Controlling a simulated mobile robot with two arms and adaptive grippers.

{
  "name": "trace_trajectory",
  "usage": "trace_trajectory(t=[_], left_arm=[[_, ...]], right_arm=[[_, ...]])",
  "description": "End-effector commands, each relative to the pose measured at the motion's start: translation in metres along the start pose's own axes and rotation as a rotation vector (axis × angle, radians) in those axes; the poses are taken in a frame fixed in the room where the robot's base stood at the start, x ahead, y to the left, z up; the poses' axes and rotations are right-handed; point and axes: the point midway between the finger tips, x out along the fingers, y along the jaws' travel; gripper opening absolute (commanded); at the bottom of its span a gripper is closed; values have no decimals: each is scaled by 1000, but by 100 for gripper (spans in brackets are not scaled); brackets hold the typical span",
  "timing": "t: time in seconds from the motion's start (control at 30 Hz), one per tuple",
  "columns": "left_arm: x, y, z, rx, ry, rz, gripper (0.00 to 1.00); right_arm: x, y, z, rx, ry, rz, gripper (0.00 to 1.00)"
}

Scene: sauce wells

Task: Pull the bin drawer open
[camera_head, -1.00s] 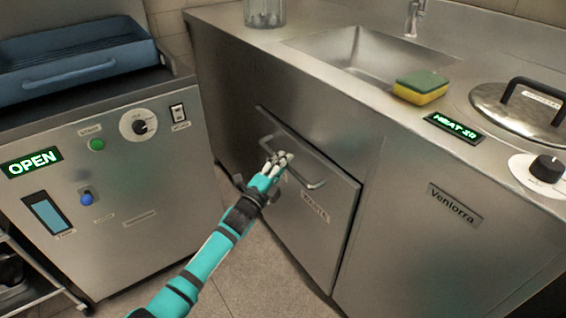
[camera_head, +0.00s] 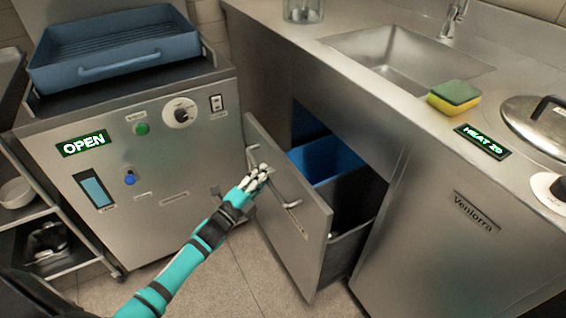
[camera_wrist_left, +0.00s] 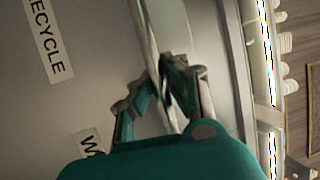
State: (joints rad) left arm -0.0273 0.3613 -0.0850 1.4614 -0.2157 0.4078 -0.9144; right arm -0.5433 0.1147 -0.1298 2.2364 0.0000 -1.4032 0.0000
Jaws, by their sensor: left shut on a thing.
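The bin drawer (camera_head: 285,215) stands out from the counter front, pulled well open. A blue bin (camera_head: 325,158) and a dark grey bin (camera_head: 352,200) show inside it. A bar handle (camera_head: 290,203) runs across its steel front. My left gripper (camera_head: 260,174) is shut on the handle near its left part. In the left wrist view my gripper (camera_wrist_left: 178,85) closes around the bar, beside a "RECYCLE" label (camera_wrist_left: 48,40) on the drawer front. My right gripper is not in view.
A steel cabinet with a lit OPEN sign (camera_head: 83,143) and a blue tray (camera_head: 115,55) stands at the left. The counter holds a sink (camera_head: 405,55), a sponge (camera_head: 453,96) and a lidded pot (camera_head: 540,122). Tiled floor (camera_head: 225,275) is free before the drawer.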

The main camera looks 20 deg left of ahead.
Motion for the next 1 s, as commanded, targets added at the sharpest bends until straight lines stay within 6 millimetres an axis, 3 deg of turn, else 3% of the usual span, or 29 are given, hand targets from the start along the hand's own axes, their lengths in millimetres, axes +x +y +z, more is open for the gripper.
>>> trace_trajectory(t=[0.2,0.5,0.7,1.0], left_arm=[[-66,-13,26,-3,-3,14,0],[-135,-27,55,-3,-3,10,0],[-159,-31,65,-6,-3,9,0],[-168,-32,68,-6,-3,8,0]], right_arm=[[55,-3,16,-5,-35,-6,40],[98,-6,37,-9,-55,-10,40],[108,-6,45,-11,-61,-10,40],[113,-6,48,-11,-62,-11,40]])
